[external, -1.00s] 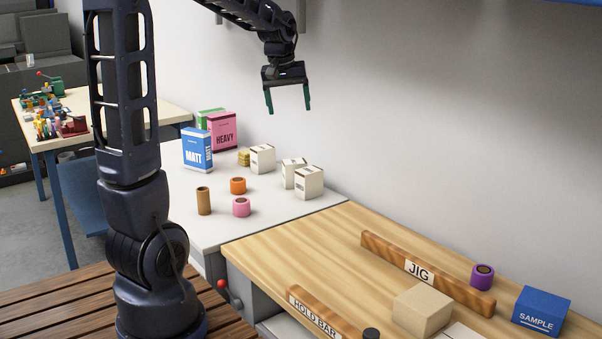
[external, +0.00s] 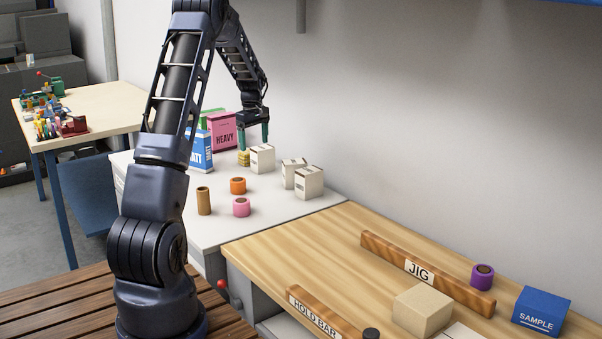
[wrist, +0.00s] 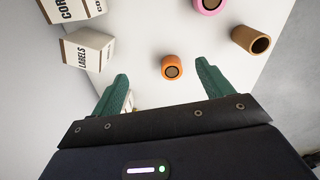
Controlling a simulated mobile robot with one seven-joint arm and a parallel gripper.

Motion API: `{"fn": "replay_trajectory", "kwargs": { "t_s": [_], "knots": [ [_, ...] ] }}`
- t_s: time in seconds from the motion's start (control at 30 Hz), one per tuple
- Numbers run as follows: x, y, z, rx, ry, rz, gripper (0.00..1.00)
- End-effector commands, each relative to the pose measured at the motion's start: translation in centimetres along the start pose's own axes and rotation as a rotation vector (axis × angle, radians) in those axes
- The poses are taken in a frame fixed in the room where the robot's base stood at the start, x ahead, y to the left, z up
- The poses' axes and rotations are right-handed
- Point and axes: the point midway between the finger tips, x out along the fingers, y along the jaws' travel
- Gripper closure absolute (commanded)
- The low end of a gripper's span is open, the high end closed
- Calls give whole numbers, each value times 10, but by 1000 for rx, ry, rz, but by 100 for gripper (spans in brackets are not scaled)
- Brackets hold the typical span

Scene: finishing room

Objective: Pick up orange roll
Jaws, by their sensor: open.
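The orange roll (external: 238,186) stands upright on the white table, behind the pink roll (external: 241,207) and to the right of the tall brown roll (external: 204,201). My gripper (external: 253,137) is open and empty, above the back of the white table, farther back than the orange roll. One finger shows just above the small yellow stack (external: 244,158). In the wrist view the orange roll (wrist: 172,68) shows between and just beyond the spread fingertips, apart from both. Nothing hides it in either view.
White boxes (external: 262,159) stand right of the yellow stack. A pink HEAVY box (external: 223,132) and a blue MATT box (external: 199,150) stand to the left, partly behind my arm. White table is clear around the orange roll. A wooden bench (external: 300,250) adjoins in front.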

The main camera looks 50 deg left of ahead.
Motion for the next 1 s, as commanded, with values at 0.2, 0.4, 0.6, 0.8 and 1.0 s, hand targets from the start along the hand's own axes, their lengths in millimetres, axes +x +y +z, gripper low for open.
{"fn": "replay_trajectory", "kwargs": {
  "t_s": [0.2,0.4,0.6,0.8,1.0],
  "knots": [
    [60,-6,-61,-153,-10,-33,21],
    [84,-10,-85,-214,-12,-45,21],
    [98,-11,-86,-221,-14,-47,21],
    [126,-13,-87,-222,-14,-48,21],
    [143,-13,-86,-220,-13,-47,21]
  ]
}}
